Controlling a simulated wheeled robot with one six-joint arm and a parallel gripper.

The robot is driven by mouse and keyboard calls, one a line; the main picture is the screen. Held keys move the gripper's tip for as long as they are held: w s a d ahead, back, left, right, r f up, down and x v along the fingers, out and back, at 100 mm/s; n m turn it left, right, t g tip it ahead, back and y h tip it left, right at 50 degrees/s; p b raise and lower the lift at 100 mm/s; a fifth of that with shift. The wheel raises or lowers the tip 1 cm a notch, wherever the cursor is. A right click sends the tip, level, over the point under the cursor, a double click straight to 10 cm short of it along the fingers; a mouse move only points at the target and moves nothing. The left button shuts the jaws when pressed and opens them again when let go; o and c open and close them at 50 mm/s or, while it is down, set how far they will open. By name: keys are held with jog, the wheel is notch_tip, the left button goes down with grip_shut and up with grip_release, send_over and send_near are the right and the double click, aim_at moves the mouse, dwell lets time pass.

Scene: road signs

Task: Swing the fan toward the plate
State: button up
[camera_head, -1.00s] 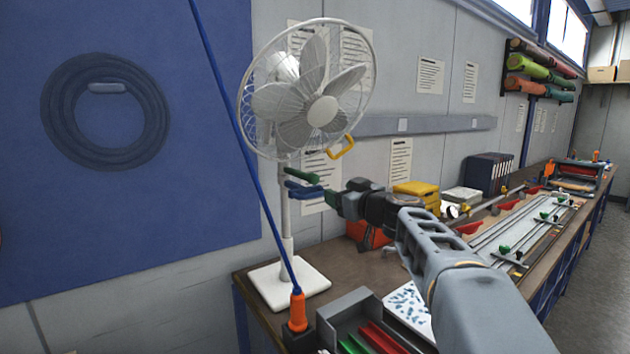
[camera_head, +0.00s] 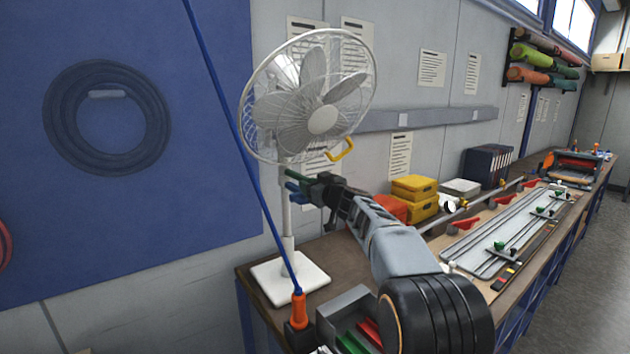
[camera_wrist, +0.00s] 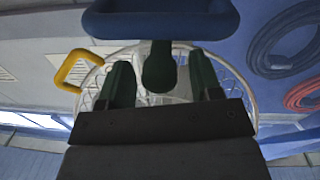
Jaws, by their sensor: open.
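The white pedestal fan (camera_head: 322,120) stands on its square base (camera_head: 290,278) at the bench's left end, its caged face turned toward the camera and slightly right. A yellow handle (camera_head: 342,150) sits at the cage's lower right; it also shows in the wrist view (camera_wrist: 75,70). A blue part (camera_head: 293,187) lies by the pole and spans the top of the wrist view (camera_wrist: 160,20). My gripper (camera_head: 297,174) is open beside the pole, below the cage. In the wrist view its green fingers (camera_wrist: 160,82) stand either side of a dark green stem. I cannot surely tell which thing is the plate.
Along the bench lie a long pale panel with rails (camera_head: 500,240), yellow boxes (camera_head: 414,195) and dark folders (camera_head: 487,164). An orange-handled tool (camera_head: 298,310) stands in front of the fan base, near a grey tray (camera_head: 350,312). A blue cord runs up past the fan.

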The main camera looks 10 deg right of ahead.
jog(key=shift+c, duration=0.2)
grip_shut()
dwell(0.5)
